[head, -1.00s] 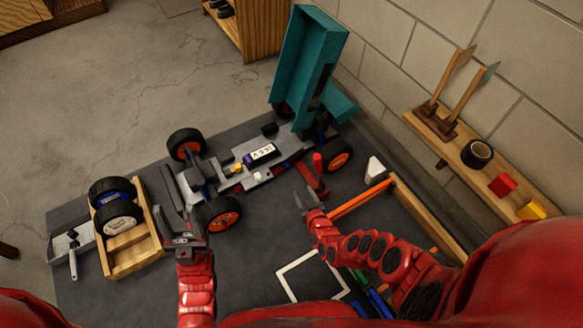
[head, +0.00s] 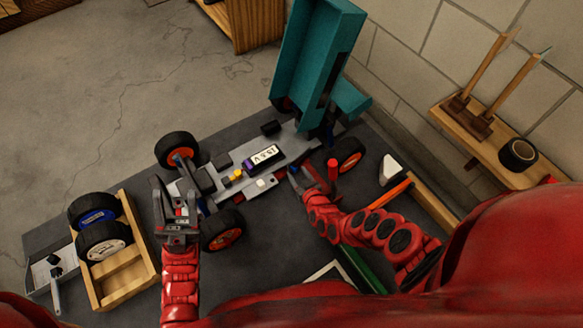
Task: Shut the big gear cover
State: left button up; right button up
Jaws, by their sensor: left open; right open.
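The big gear cover looks to be the teal cover (head: 312,65), which stands raised and tilted up at the back end of the car chassis (head: 285,145). My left gripper (head: 170,200) is open and empty, over the front end of the chassis near the left wheels. My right gripper (head: 298,178) is open beside the near edge of the chassis, below the raised cover and apart from it. Part of its fingers is hard to make out against the chassis and a red upright part (head: 333,170).
A wooden crate with spare wheels (head: 130,285) stands at the left. A wall shelf (head: 500,155) with tools and black tape (head: 518,154) is at the right. A white block (head: 390,168) and an orange-edged wooden tray (head: 425,210) lie right of the car.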

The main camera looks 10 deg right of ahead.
jog(key=shift+w+f, duration=0.15)
jog(key=shift+w, duration=0.25)
jog(key=shift+c, duration=0.4)
grip_shut()
dwell(0.8)
